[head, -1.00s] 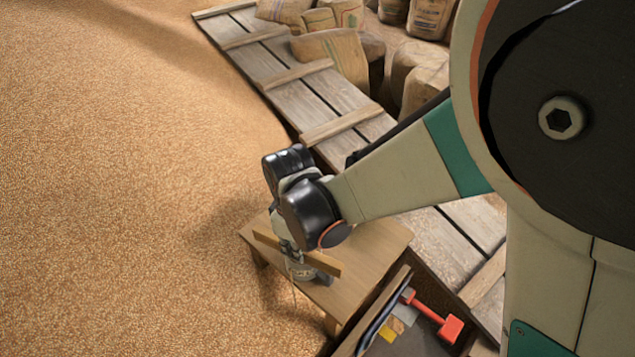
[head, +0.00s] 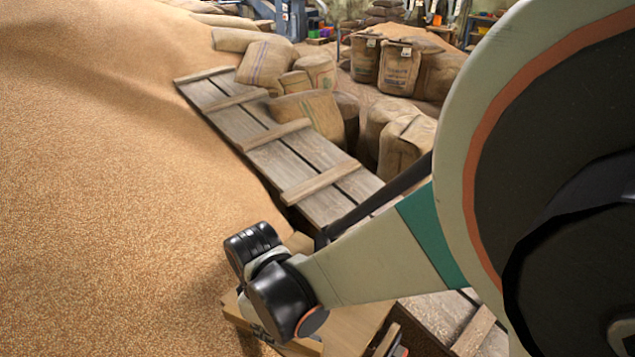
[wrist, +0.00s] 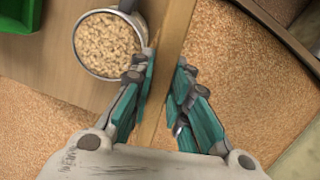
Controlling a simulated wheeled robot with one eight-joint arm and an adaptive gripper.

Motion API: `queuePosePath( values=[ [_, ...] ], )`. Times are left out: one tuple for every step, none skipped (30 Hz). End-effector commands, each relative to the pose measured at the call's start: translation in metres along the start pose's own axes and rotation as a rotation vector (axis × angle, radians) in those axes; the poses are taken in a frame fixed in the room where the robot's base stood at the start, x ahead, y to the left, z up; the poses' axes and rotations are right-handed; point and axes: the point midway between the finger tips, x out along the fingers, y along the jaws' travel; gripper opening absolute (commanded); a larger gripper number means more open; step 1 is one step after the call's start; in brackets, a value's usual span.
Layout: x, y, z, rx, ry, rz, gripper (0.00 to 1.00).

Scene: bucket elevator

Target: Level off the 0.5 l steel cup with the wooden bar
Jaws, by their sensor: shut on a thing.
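The steel cup (wrist: 78,42) stands on the wooden table (wrist: 45,75) in the wrist view. Pale grain fills it to about the rim; I cannot tell whether the grain is heaped or flat. The wooden bar (wrist: 176,28) runs lengthwise between my fingers, just right of the cup. My gripper (wrist: 167,64) is shut on the bar. The left finger is close to the cup's right rim, and I cannot tell whether they touch. In the head view, my wrist hides the cup, and the fingers are at or below the lower edge.
A green container (wrist: 18,18) sits at the table's upper left in the wrist view. Loose grain (head: 110,190) spreads left of the table. A plank walkway (head: 285,150) runs behind it, with burlap sacks (head: 310,112) on and beside it.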

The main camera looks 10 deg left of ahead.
Motion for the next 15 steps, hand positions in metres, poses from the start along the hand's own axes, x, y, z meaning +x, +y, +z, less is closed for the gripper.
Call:
queuePosePath(
  values=[
    [-0.005,-0.001,0.000,0.000,0.000,0.000,0.00],
    [-0.006,-0.001,0.000,0.000,0.000,0.000,0.00],
    [-0.008,-0.001,0.000,0.000,0.000,0.000,0.00],
    [-0.010,-0.001,0.000,0.000,0.000,0.000,0.00],
    [-0.011,-0.002,0.000,0.000,0.000,0.000,0.00],
    [-0.014,-0.002,0.000,-0.001,0.000,0.000,0.00],
    [-0.015,-0.002,0.000,-0.001,0.000,0.000,0.00],
    [-0.017,-0.003,0.000,-0.001,0.000,0.000,0.00],
    [-0.019,-0.003,0.000,-0.001,0.000,0.000,0.00],
    [-0.020,-0.003,0.000,-0.001,0.000,0.000,0.00],
    [-0.022,-0.004,0.000,-0.001,0.000,0.000,0.00],
    [-0.024,-0.004,0.000,-0.001,0.000,0.000,0.00],
    [-0.025,-0.004,0.000,-0.001,0.000,0.000,0.00],
    [-0.026,-0.005,0.000,-0.002,0.000,0.000,0.00],
    [-0.027,-0.005,0.000,-0.002,0.000,0.000,0.00]
  ],
)
